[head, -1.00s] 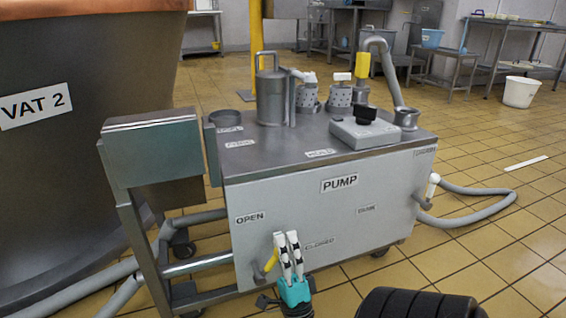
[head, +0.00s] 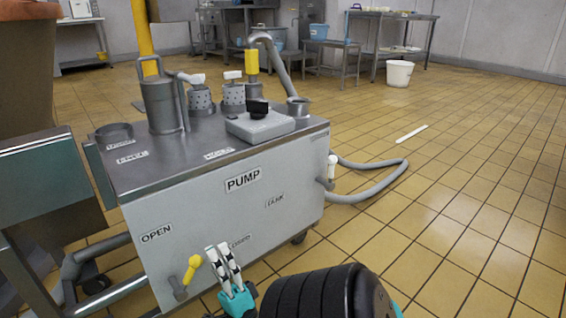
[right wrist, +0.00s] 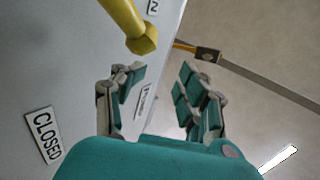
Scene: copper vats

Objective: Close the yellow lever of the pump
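The pump is a grey metal box (head: 240,215) with a "PUMP" label. Its yellow lever (head: 192,268) sits on a grey pivot low on the front panel and tilts up to the right. An "OPEN" label (head: 157,233) is up and left of it; a partly hidden "CLOSED" label (head: 240,241) is to its right. My right gripper (head: 218,250) is just right of the lever, apart from it. In the right wrist view its fingers (right wrist: 158,98) are spread with nothing between them, and the lever's end (right wrist: 143,40) lies beyond the left finger. My left gripper is out of view.
A grey box on a stand (head: 45,185) stands at the pump's left, beside a vat (head: 22,75). A grey hose (head: 375,190) loops on the floor at the pump's right. The tiled floor (head: 450,220) to the right is mostly clear. A white bucket (head: 398,73) stands farther back.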

